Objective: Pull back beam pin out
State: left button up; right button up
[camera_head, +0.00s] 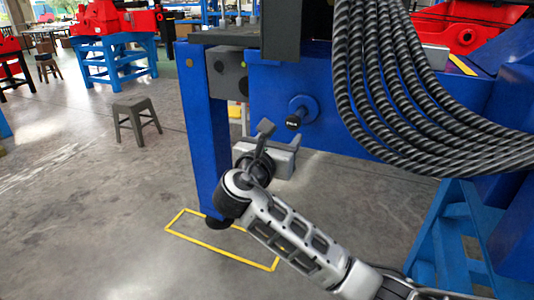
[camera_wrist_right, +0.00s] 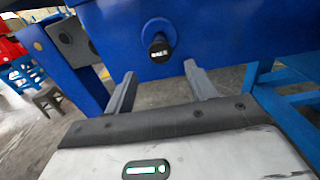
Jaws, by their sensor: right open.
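The beam pin (camera_head: 294,121) is a dark knob on a round blue collar, sticking out of the blue beam (camera_head: 270,85). In the right wrist view the pin (camera_wrist_right: 159,50) shows its black end with a white mark, above and beyond the gripper. My right gripper (camera_head: 265,128) is below and left of the pin in the head view, apart from it. In the right wrist view the two fingers of the right gripper (camera_wrist_right: 160,82) stand wide apart with nothing between them. My left gripper is in neither view.
Thick striped hoses (camera_head: 385,80) hang right of the pin. A blue leg (camera_head: 203,130) stands at left, with a yellow floor outline (camera_head: 224,252) around its foot. A grey stool (camera_head: 136,118) and other blue and red stands are farther back. Open floor lies at left.

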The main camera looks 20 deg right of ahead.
jog(key=v, duration=0.7)
jog(key=shift+s+a, duration=0.25)
